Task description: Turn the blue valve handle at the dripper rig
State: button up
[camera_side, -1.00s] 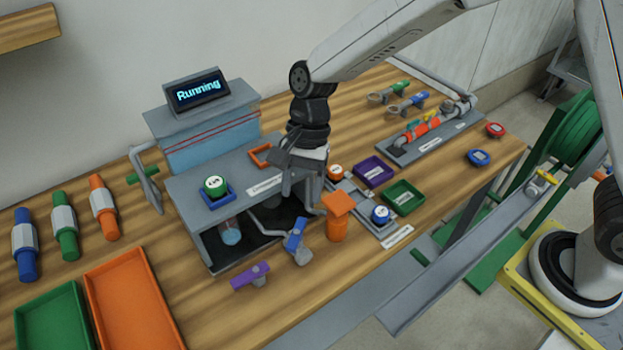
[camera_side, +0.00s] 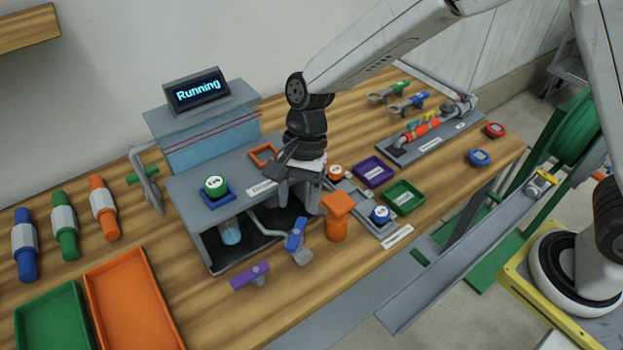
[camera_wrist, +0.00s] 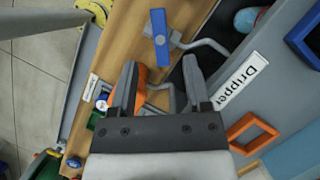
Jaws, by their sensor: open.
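The blue valve handle (camera_side: 296,234) is a flat bar on a grey pipe at the front of the dripper rig (camera_side: 213,238). In the wrist view the blue handle (camera_wrist: 160,38) lies just beyond my fingertips, near the middle. My gripper (camera_wrist: 160,66) is open there, with nothing between its fingers. In the side view my gripper (camera_side: 303,190) hangs above and behind the blue handle, close to the rig's right edge. The handle appears untouched. My gripper hides part of the rig's right side and the pipe behind.
An orange post with a square top (camera_side: 338,215) stands close right of the blue handle. A beaker (camera_side: 230,231) sits under the rig. Purple (camera_side: 373,171) and green (camera_side: 404,196) trays lie right. The screen (camera_side: 197,91) reads "Running".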

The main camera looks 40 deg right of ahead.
aim_at(295, 237)
jog(key=shift+x, duration=3.15)
grip_shut()
